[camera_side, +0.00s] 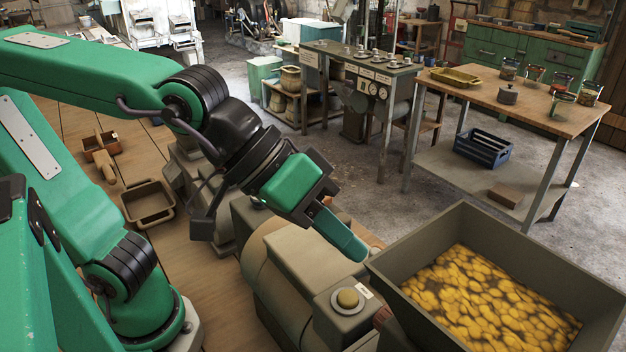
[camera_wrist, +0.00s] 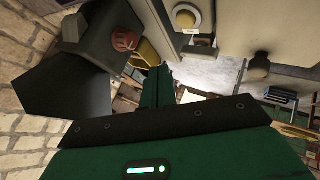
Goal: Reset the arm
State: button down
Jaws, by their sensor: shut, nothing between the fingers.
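My gripper (camera_side: 350,242) is on the green arm, which reaches in from the left in the side view. Its green fingers are together with nothing between them, and they point down to the right. The fingertips are above the beige machine (camera_side: 292,262), near the left corner of the grey bin (camera_side: 455,222). In that view I cannot tell how far apart fingertips and machine are. The fingers (camera_wrist: 157,88) also show in the wrist view, beyond the dark wrist plate. A round yellow button (camera_side: 347,298) sits on the machine's box below the gripper.
The bin is full of yellow lumps (camera_side: 490,300). A red knob (camera_side: 382,318) is beside the button box. A small empty tray (camera_side: 148,204) and a wooden-handled tool (camera_side: 103,155) lie on the bench at left. A table (camera_side: 480,98) with jars stands behind, across open floor.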

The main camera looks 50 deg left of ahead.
dwell(0.3)
jog(key=shift+w+a+f, duration=0.1)
jog(key=shift+w+a, duration=0.1)
jog(key=shift+a, duration=0.2)
jog(key=w+a+f+y, duration=0.1)
jog(key=a, duration=0.3)
jog(key=w+a+f+y, duration=0.1)
jog(key=a, duration=0.3)
jog(key=w+a+f+y, duration=0.1)
jog(key=a, duration=0.3)
jog(key=shift+w+a+f+n+t+y, duration=0.25)
jog(key=shift+a+n+t+y, duration=0.05)
jog(key=shift+a+t+y, duration=0.1)
jog(key=a+f+y, duration=0.1)
jog(key=a, duration=0.2)
jog(key=s+a+f+y, duration=0.1)
jog(key=a, duration=0.3)
jog(key=s+a+f+g+y, duration=0.1)
jog(key=a, duration=0.3)
jog(key=shift+s+a+f, duration=0.15)
jog(key=shift+s+f, duration=0.1)
jog(key=shift+f, duration=0.05)
jog(key=shift+s+a+f, duration=0.15)
jog(key=shift+s+a, duration=0.05)
jog(key=shift+a, duration=0.15)
